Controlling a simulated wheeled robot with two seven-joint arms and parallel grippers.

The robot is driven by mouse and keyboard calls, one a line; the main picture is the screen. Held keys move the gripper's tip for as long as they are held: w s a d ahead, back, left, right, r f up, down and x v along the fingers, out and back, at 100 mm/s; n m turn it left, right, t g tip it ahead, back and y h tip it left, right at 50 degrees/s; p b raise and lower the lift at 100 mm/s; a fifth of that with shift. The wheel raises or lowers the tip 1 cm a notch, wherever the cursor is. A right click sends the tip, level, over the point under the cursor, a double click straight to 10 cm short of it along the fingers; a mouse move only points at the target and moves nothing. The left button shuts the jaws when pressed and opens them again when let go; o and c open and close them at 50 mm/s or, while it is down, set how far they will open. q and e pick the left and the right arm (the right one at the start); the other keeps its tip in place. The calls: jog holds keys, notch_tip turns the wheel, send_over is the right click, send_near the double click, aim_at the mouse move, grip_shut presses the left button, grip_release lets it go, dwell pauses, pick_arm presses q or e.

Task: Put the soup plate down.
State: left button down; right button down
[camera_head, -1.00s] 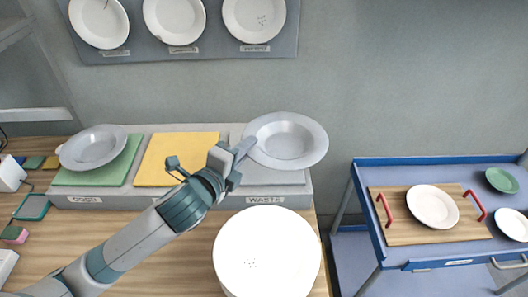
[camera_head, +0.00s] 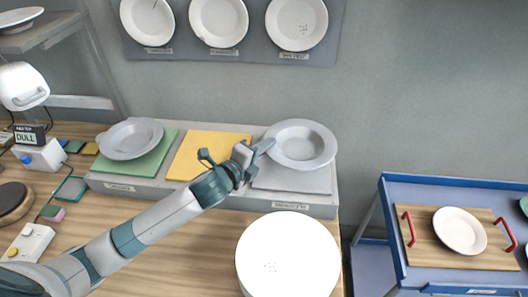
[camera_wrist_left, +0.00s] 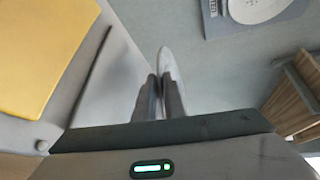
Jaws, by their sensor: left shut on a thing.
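The grey soup plate (camera_head: 302,147) is held roughly level over the grey pad (camera_head: 300,181) at the right end of the sorting board, which bears a label that is hard to read. My left gripper (camera_head: 264,147) is shut on the plate's left rim. In the left wrist view the gripper (camera_wrist_left: 160,95) pinches the plate (camera_wrist_left: 165,62), which shows nearly edge-on. Part of the pad shows below the plate, and a gap between them seems likely, but its size is hard to tell. My right gripper is not in view.
Another grey plate (camera_head: 130,140) rests on the green pad (camera_head: 153,163); the yellow pad (camera_head: 196,160) is bare. A large white round thing (camera_head: 288,258) stands in front. A blue trolley (camera_head: 435,184) at right holds a white plate (camera_head: 460,231) on a red-handled board (camera_head: 436,250).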

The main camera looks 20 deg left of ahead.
pick_arm(q)
jog(key=shift+w+a+f, duration=0.35)
jog(key=shift+w+a, duration=0.05)
jog(key=shift+w, duration=0.15)
jog(key=shift+w+a+f, duration=0.3)
jog(key=shift+w+a, duration=0.05)
jog(key=shift+w, duration=0.15)
jog(key=shift+f, duration=0.1)
jog(key=shift+f+p, duration=0.95)
jog(key=shift+f, duration=0.95)
jog(key=shift+f, duration=0.1)
jog(key=c, duration=1.8)
grip_release()
jog(key=shift+f, duration=0.1)
jog(key=shift+s, duration=0.1)
